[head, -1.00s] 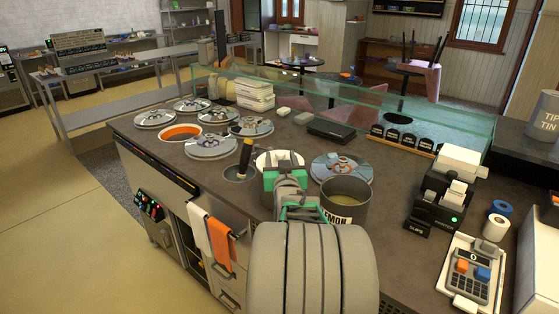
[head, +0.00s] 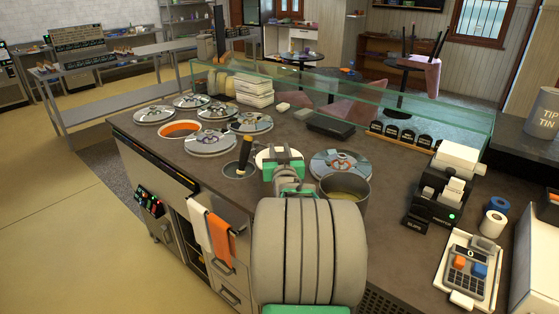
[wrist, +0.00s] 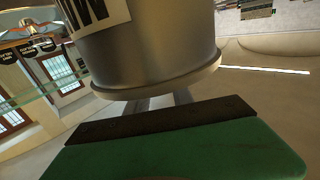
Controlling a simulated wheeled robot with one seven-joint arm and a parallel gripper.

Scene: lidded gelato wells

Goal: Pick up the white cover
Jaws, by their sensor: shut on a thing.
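The white cover (head: 265,155) shows in the head view as a pale disc on the dark counter, just beyond my gripper (head: 283,165). My gripper, with green parts, reaches over its near side and is shut on it. The grip point and much of the cover are hidden behind my gripper. In the wrist view the fingers (wrist: 152,102) run behind a grey metal tub, so their tips and the cover are not visible there.
The grey tub (head: 346,183) stands close to the right of my gripper; it also fills the top of the wrist view (wrist: 145,45). A patterned lid (head: 340,163) lies behind it. A dark-handled tool stands in a well (head: 238,170) at left. A glass guard (head: 360,100) runs behind.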

